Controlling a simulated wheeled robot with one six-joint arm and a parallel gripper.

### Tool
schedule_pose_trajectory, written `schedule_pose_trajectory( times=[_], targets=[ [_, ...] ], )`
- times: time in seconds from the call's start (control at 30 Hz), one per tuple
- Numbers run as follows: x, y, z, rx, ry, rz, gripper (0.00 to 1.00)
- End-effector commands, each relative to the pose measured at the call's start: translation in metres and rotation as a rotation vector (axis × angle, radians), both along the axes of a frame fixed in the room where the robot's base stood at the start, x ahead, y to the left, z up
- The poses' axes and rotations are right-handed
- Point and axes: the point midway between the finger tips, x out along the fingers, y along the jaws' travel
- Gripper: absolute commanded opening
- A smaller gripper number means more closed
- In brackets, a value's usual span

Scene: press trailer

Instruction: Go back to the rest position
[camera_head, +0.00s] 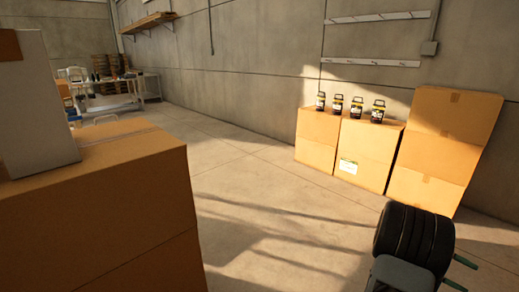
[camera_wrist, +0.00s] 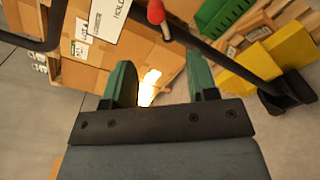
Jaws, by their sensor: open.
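My gripper (camera_wrist: 160,78) shows in the wrist view with its two green fingers spread apart and nothing between them. It also shows at the lower right of the head view (camera_head: 462,273), where only its green finger ends are seen beside the dark arm parts. It hangs in front of the cardboard boxes at the right, apart from them. A bright patch of light lies beyond the fingers in the wrist view.
A large cardboard box (camera_head: 110,220) with a white box (camera_head: 38,110) on it stands close at left. Several black-and-yellow containers (camera_head: 338,104) stand on cardboard boxes (camera_head: 365,155) by the wall. A green crate (camera_wrist: 218,15) and yellow bin (camera_wrist: 290,45) show. The middle floor is clear.

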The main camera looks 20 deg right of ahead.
Motion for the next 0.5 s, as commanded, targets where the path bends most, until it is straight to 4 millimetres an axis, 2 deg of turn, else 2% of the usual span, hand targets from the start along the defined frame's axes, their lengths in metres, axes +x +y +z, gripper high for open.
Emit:
schedule_pose_trajectory(
  times=[0.13,0.2,0.23,0.37,0.5],
  targets=[
    [-0.006,0.017,-0.041,0.145,-0.132,-0.036,0.53],
    [-0.007,0.038,-0.056,0.226,-0.253,-0.065,0.53],
    [-0.002,0.051,-0.057,0.258,-0.315,-0.069,0.53],
    [0.041,0.124,-0.039,0.386,-0.639,-0.036,0.53],
    [0.091,0.212,0.002,0.505,-0.965,0.049,0.53]
  ],
)
